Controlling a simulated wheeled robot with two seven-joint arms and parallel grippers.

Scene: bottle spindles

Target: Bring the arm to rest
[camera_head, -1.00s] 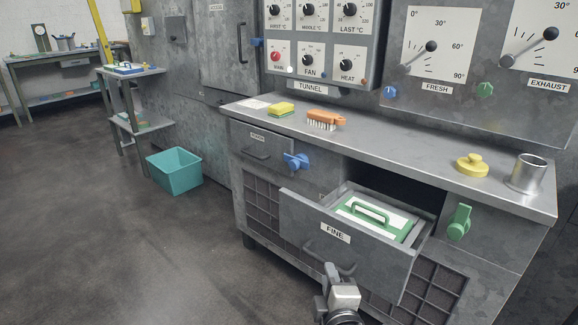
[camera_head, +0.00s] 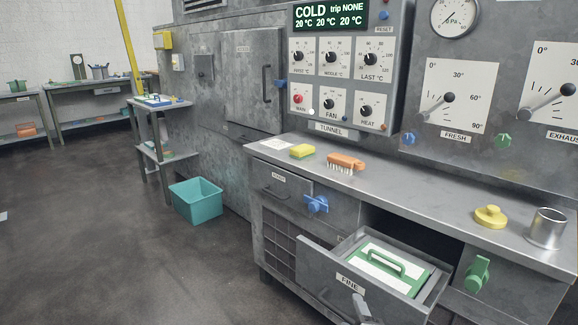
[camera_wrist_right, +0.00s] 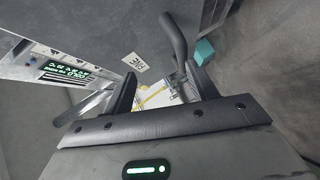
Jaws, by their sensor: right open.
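My right gripper (camera_wrist_right: 165,88) is open in the right wrist view, and I see nothing held between its fingers. My left gripper is not in view.
A teal bin (camera_head: 196,201) stands on open floor.

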